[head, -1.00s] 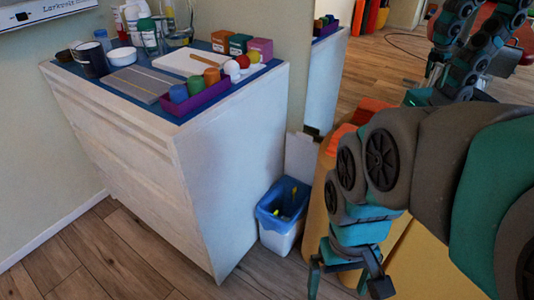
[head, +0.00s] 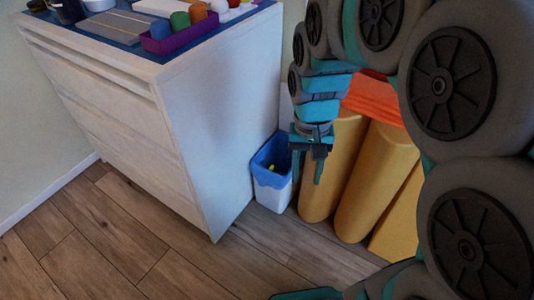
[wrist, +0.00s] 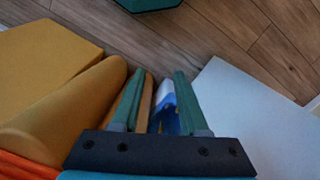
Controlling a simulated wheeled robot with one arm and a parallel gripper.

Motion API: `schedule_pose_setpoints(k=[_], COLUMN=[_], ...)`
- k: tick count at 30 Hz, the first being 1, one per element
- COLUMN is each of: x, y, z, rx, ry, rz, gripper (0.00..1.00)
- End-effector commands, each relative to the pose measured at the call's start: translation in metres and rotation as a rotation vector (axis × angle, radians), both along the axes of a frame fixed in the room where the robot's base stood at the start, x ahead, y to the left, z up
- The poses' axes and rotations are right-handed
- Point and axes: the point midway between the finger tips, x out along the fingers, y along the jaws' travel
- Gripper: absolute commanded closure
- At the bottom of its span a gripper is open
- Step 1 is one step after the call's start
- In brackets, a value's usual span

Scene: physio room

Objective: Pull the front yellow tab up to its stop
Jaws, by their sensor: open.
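A small white bin (head: 270,192) with a blue liner (head: 264,160) stands on the floor against the cabinet's right side. Small yellow bits (head: 271,168) show inside the liner; I cannot tell which is the front tab. My gripper (head: 306,176) points down at the bin's right, apart from it in the picture. In the wrist view my gripper (wrist: 157,84) is open with nothing held between its fingers. The blue liner (wrist: 169,103) shows beyond and between the fingers, with a little yellow in it, partly hidden by the right finger.
A white cabinet (head: 215,125) stands left of the bin, with a purple tray (head: 181,40) on top. Yellow rolls (head: 373,180) and an orange item (head: 375,98) stand close on the right. Wooden floor (head: 170,255) is clear in front.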

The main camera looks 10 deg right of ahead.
Motion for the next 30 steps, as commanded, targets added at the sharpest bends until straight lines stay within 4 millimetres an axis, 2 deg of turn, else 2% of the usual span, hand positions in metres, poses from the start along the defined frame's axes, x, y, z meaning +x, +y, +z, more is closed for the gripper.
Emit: schedule_pose_setpoints(k=[1,6,11,18,24,27,30], x=[0.02,0.081,0.135,0.212,0.258,0.27,0.276], y=[0.002,0.008,0.015,0.026,0.033,0.035,0.036], z=[-0.018,-0.055,-0.095,-0.167,-0.215,-0.23,-0.235], rx=[-0.002,-0.009,-0.015,-0.02,-0.022,-0.024,-0.024], ry=[-0.004,-0.027,-0.046,-0.071,-0.093,-0.096,-0.101], rz=[-0.023,-0.116,-0.204,-0.338,-0.428,-0.454,-0.468], gripper=[0.56,0.56,0.56,0.56,0.56,0.56,0.56])
